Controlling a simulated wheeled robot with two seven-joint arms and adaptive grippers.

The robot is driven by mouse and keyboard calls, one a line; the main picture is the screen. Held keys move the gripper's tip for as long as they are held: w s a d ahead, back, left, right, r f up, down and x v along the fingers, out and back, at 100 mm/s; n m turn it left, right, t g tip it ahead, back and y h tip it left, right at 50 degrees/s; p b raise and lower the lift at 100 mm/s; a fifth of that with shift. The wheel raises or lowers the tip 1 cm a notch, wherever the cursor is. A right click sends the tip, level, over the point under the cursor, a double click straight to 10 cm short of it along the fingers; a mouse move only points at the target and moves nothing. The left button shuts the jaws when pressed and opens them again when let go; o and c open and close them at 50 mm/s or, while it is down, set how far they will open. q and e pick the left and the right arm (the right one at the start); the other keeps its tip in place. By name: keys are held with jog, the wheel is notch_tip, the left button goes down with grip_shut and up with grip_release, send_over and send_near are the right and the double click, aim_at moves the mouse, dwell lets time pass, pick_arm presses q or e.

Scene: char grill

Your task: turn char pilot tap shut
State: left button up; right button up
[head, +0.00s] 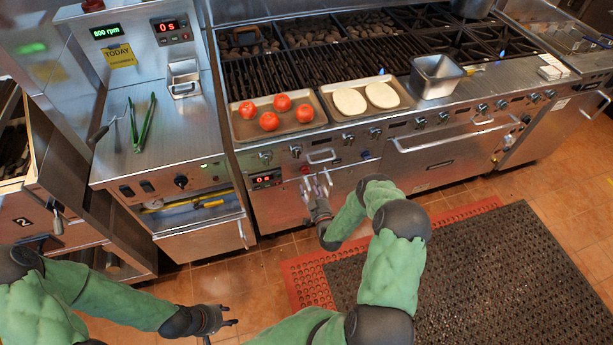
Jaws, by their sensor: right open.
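The char grill's front panel (345,150) carries a row of knobs, a red digital display (267,179) and a small red-marked fitting (305,169). I cannot tell for sure which fitting is the pilot tap, nor its turn position. My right gripper (316,180) is open, with its fingers pointing up at the lower front panel, just below the red-marked fitting. Contact cannot be made out. My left gripper (222,328) is low at the bottom of the view, away from the grill, with its fingers apart and empty.
Trays with tomatoes (269,121) and pale flat rounds (350,102) sit on the grill's front ledge. A metal pan (436,76) stands right of them. Green tongs (143,124) lie on the left counter, above an open bay with a yellow pipe (208,204). A dark mat (480,265) covers the floor.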

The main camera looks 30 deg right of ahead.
aim_at(305, 171)
jog(key=b+x, duration=0.1)
jog(key=x, duration=0.5)
jog(key=shift+w, duration=0.25)
jog(key=c, duration=1.1)
